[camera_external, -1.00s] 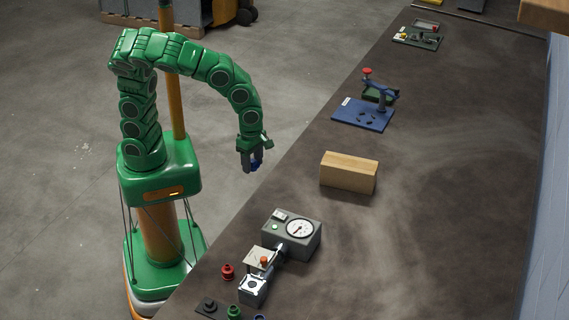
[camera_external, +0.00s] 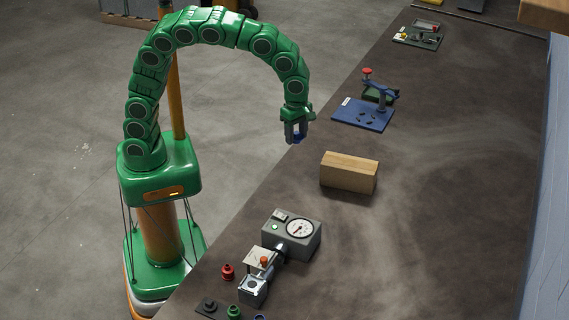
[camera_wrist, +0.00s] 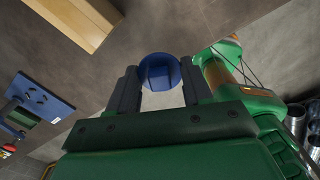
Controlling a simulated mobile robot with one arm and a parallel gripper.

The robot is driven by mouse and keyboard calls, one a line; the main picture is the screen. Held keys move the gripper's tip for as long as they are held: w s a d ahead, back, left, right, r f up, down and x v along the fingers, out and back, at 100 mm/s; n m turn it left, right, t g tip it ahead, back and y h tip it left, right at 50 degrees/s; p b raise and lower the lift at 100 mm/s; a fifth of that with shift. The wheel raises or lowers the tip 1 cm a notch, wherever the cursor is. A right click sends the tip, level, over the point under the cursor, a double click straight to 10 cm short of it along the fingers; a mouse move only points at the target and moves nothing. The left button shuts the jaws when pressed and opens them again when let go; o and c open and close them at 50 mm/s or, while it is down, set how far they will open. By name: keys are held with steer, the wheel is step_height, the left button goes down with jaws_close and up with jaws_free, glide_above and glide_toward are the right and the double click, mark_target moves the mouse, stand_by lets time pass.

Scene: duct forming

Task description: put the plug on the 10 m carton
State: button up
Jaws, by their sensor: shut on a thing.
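My gripper (camera_external: 297,134) is shut on a blue round plug (camera_wrist: 160,72), which sits between the two dark fingers in the wrist view. The plug also shows as a small blue spot at the fingertips in the outside view (camera_external: 298,138). The gripper is up in the air near the bench's left edge, up and left of a tan box-shaped block (camera_external: 348,173). This block shows at the top left of the wrist view (camera_wrist: 82,22). It may be the carton; I cannot read any label on it. The plug and the block are apart.
On the dark bench (camera_external: 440,190) stand a blue-based fixture (camera_external: 362,115), a grey gauge box (camera_external: 292,237) with a clamp, and a green board (camera_external: 418,40) at the far end. A red fitting (camera_external: 227,271) and a green fitting (camera_external: 234,312) are at the near end. The bench right of the block is clear.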

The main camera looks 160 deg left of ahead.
steer(key=s+a+r, duration=0.2)
steer(key=s+a, duration=0.2)
steer(key=a, duration=0.2)
glide_above(350, 163)
steer(key=shift+s+f, duration=0.1)
steer(key=shift+f, duration=6.4)
steer(key=shift+f, duration=0.15)
steer(key=o, duration=1)
step_height(350, 163, up, 12)
